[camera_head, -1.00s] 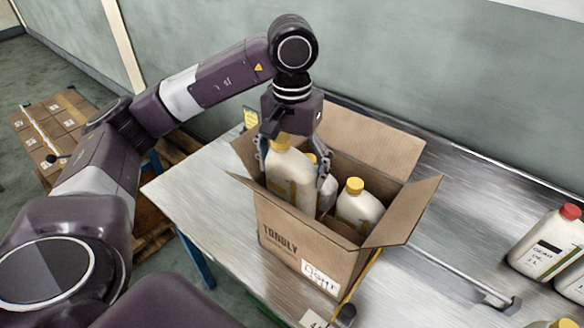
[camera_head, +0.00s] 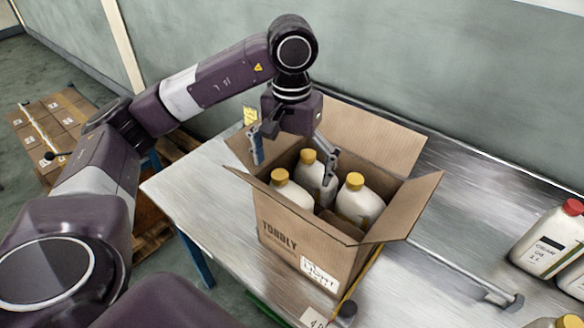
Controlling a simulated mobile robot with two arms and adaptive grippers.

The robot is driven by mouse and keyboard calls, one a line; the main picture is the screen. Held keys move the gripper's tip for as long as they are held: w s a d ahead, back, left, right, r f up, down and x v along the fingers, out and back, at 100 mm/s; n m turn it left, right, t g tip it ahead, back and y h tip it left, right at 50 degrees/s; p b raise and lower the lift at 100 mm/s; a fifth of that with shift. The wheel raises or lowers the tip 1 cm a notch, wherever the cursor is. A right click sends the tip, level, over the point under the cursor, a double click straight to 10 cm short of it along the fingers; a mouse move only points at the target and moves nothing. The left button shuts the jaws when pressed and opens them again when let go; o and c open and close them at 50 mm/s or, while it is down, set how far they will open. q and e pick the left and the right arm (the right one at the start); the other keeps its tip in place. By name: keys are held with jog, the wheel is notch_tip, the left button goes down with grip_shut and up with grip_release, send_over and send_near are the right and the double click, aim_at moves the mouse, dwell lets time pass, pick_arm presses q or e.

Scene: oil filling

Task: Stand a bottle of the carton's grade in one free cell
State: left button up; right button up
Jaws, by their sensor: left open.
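An open cardboard carton (camera_head: 300,240) stands on the metal table with its flaps spread. A white label (camera_head: 320,273) is on its front; I cannot read its writing surely. Inside stand three white bottles with yellow caps: a near left one (camera_head: 290,189), a back one (camera_head: 318,178) and a right one (camera_head: 357,201). The front corner of the carton's inside shows no bottle; its floor is hidden. My right gripper is not in view.
A white bottle with a red cap (camera_head: 549,239) stands at the right edge, with others partly cut off beside it. A yellow cap shows at the bottom right. A metal rail (camera_head: 462,270) runs along the table right of the carton. Stacked boxes (camera_head: 50,125) are at the far left.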

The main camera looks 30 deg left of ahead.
pick_arm(q)
notch_tip(320, 180, up, 12)
dwell(0.9)
